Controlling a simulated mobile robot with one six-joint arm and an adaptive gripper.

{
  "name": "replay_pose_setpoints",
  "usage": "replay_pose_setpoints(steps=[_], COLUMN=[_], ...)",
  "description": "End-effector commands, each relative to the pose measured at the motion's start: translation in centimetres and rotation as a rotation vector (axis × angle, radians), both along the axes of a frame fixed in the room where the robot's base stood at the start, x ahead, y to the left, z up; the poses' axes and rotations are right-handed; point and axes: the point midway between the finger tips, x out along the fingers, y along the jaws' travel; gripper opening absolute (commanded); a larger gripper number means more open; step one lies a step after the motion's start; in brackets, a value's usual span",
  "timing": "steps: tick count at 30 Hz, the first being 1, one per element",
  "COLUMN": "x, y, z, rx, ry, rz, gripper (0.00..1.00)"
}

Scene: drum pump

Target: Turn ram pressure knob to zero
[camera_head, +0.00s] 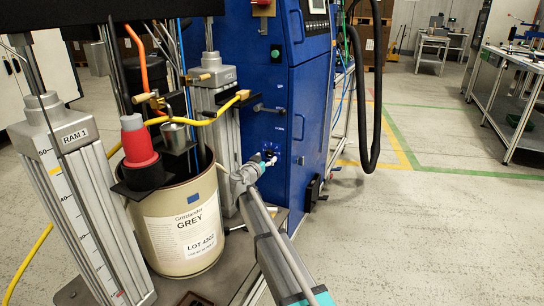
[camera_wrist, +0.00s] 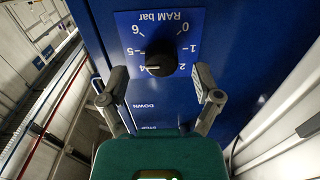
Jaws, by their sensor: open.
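The ram pressure knob (camera_wrist: 160,60) is a round black knob on a blue dial plate marked "RAM bar" (camera_wrist: 180,22), which appears upside down in the wrist view. Numbers from 0 to 6 ring the knob, and its white mark points at about 4. My gripper (camera_wrist: 159,97) is open, with one finger on each side just below the knob in the picture, apart from it and empty. In the head view my gripper (camera_head: 271,160) reaches the front of the blue cabinet (camera_head: 262,110). The knob is hard to make out there.
"DOWN" and "STOP" labels are on the panel under my fingers. A black hose (camera_head: 372,120) hangs at right. The floor at right is free.

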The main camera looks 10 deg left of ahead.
Motion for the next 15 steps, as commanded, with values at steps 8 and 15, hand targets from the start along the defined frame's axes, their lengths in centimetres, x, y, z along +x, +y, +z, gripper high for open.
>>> replay_pose_setpoints(steps=[8, 15], x=[2.3, 2.5], y=[-0.7, -0.9], z=[0.0, 0.0], rx=[0.0, 0.0], ry=[0.001, 0.001], rz=[0.001, 0.001], gripper=[0.82, 0.82])
